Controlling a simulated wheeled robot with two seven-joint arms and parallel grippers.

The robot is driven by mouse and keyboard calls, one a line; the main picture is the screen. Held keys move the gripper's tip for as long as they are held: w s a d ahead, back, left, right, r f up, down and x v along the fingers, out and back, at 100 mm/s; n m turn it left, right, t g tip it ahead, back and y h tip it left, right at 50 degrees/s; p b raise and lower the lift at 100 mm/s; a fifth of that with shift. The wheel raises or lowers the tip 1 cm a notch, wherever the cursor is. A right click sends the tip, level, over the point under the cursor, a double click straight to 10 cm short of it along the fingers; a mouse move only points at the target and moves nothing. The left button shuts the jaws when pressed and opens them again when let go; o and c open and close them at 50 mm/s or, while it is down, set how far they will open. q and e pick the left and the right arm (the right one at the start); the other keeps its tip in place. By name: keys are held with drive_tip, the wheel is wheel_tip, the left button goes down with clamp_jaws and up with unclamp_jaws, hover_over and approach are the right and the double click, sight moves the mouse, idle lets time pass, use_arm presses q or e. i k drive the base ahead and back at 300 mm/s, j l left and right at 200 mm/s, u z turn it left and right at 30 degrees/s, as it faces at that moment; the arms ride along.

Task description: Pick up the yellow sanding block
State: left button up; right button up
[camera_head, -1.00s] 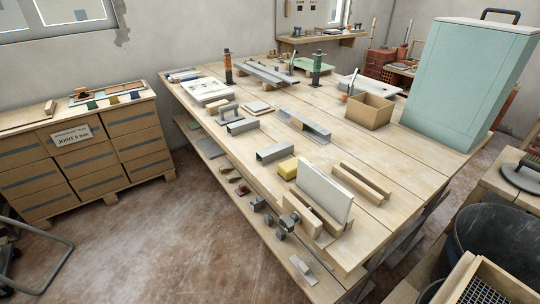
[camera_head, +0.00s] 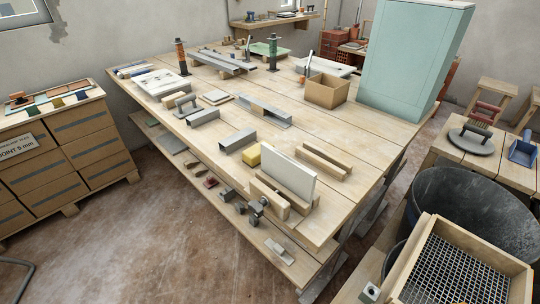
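The yellow sanding block (camera_head: 253,154) lies on the wooden workbench (camera_head: 215,164), near its front edge. It sits between a grey metal channel (camera_head: 238,140) on its left and an upright pale panel (camera_head: 288,172) on its right. The panel stands in a wooden holder and is close beside the block. Neither of my grippers shows in the head view.
A cardboard box (camera_head: 326,91) and a large teal cabinet (camera_head: 416,58) stand towards the back right of the bench. A black bucket (camera_head: 470,205) and a wooden-framed sieve (camera_head: 462,275) are at the lower right. Bare floor lies in front of the bench.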

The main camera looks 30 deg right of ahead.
sight(251, 156)
drive_tip(key=i+j+z, duration=0.4)
drive_tip(key=i, duration=0.15)
drive_tip(key=i+j+z, duration=0.4)
drive_tip(key=i+j, duration=0.05)
drive_tip(key=j, duration=0.05)
